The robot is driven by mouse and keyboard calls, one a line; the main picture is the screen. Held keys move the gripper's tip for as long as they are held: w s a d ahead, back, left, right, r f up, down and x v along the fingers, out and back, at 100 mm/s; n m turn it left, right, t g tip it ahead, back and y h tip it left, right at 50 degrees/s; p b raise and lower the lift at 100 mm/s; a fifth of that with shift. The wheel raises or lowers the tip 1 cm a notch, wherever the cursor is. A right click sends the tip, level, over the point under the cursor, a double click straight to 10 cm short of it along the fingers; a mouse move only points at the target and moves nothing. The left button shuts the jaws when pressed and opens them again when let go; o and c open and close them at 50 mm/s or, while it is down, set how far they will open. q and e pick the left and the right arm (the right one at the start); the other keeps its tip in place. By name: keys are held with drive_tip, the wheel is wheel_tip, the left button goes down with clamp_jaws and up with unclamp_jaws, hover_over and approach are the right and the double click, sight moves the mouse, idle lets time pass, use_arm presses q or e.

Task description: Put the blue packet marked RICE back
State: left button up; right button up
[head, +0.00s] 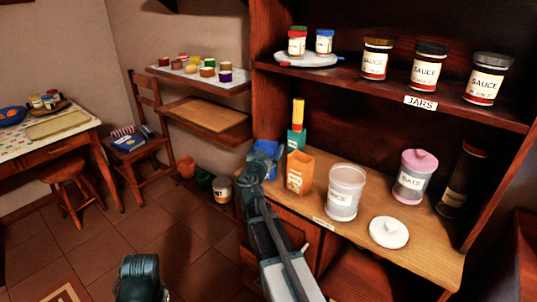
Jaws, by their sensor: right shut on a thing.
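A blue packet (267,148) is at the left end of the wooden counter, partly hidden behind my right gripper (250,172). My right gripper is shut on it. The packet's marking cannot be read from here. I cannot tell whether its base touches the counter. A clear jar with a white label that seems to read RICE (346,190) stands without a lid on the counter. My left gripper is not in view; a dark part of mine shows at the bottom left.
An orange packet (300,173) and a yellow-topped bottle (297,128) stand close right of the blue packet. A white lid (389,232) and a pink-lidded jar (414,176) are further right. The shelf marked JARS (385,90) overhangs the counter. Bare counter shows at front right.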

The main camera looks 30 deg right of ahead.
drive_tip(key=shift+r, duration=0.1)
drive_tip(key=shift+f, duration=0.25)
drive_tip(key=o, duration=1.2)
drive_tip(key=shift+r, duration=0.1)
drive_tip(key=shift+o, duration=0.2)
drive_tip(key=shift+r, duration=0.15)
drive_tip(key=v, duration=1.2)
